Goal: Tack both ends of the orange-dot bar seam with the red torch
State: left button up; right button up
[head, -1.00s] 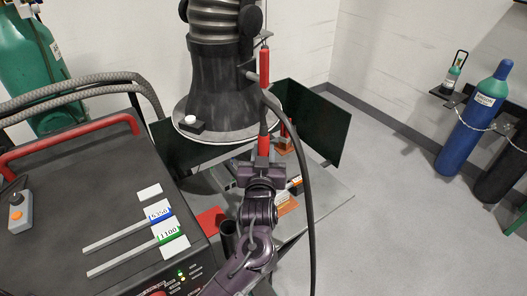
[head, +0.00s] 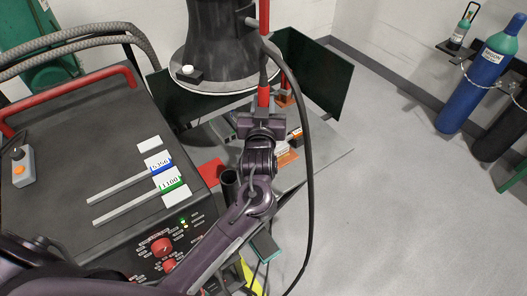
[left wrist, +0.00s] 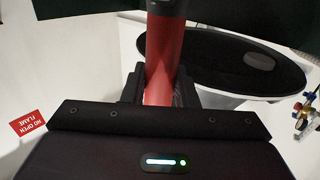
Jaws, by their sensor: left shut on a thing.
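My left gripper (head: 262,116) is shut on the red torch (head: 264,97). The torch stands roughly upright in the jaws, above the grey worktable, with a black cable hanging to its right. In the left wrist view the red torch body (left wrist: 164,70) rises between the jaws. The orange-dot bar and its seam cannot be made out; the arm and torch cover part of the table. An orange piece (head: 288,159) lies on the table just right of the gripper. My right gripper is not in view.
A dark hood over a round pale-rimmed plate (head: 225,86) stands close behind the gripper. Dark green screens (head: 317,74) edge the table. The black welding machine (head: 75,140) fills the left. A blue cylinder (head: 480,85) stands at the right wall. The floor at right is clear.

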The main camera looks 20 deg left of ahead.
pick_arm(q)
jog(key=shift+f, duration=0.2)
dwell(0.5)
jog(key=shift+r+p, duration=0.2)
jog(key=shift+p, duration=0.25)
dwell(1.5)
jog(key=shift+r, duration=0.1)
jog(key=shift+r+p, duration=0.5)
jog(key=shift+p, duration=0.2)
dwell(4.5)
